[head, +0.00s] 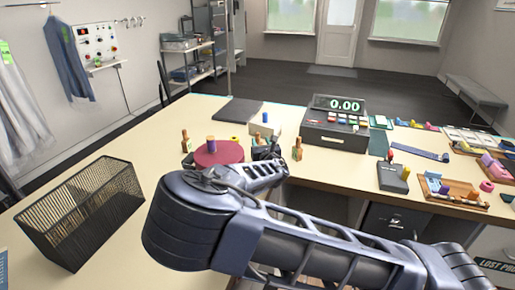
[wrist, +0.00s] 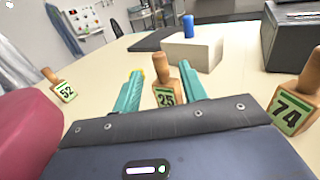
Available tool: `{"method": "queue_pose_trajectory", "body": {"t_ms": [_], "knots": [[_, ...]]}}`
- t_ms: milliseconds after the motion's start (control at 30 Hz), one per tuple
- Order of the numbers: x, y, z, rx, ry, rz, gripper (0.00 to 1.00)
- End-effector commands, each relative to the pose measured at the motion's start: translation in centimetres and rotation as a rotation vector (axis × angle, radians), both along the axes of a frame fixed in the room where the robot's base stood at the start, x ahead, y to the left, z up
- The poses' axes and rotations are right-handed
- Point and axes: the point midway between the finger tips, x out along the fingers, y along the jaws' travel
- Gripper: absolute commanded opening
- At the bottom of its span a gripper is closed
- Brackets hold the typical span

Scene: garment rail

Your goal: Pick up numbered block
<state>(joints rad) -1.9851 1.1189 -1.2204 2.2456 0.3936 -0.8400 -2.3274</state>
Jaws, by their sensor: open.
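A wooden numbered block with a knob handle and a green plate reading 25 (wrist: 165,94) stands upright on the table in the wrist view. My gripper (wrist: 160,74) is open, with its teal fingers on either side of this block in the picture; I cannot tell whether they touch it. A similar block marked 52 (wrist: 64,90) stands to the left, and one marked 74 (wrist: 290,112) to the right. In the head view, block 52 (head: 186,145) and block 74 (head: 298,152) show on either side of my gripper (head: 265,150), and block 25 is largely hidden.
A red round cushion (head: 222,158) with a purple spool sits close left of my gripper. A pale box (wrist: 195,53) with a blue peg stands behind block 25. A cash register (head: 335,125) is to the right, a black mesh basket (head: 85,212) at front left.

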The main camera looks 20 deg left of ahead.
Motion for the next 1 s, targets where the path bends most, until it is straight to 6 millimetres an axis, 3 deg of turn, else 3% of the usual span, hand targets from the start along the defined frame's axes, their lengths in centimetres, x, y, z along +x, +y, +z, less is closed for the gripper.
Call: {"method": "queue_pose_trajectory", "body": {"t_ms": [267, 633, 1000], "knots": [[1.4, 0.8, 0.0, 0.0, 0.0, 0.0, 0.42], [4.9, 3.1, 0.0, 0.001, -0.001, 0.0, 0.42], [5.4, 3.4, 0.0, 0.0, -0.001, 0.001, 0.4]]}}
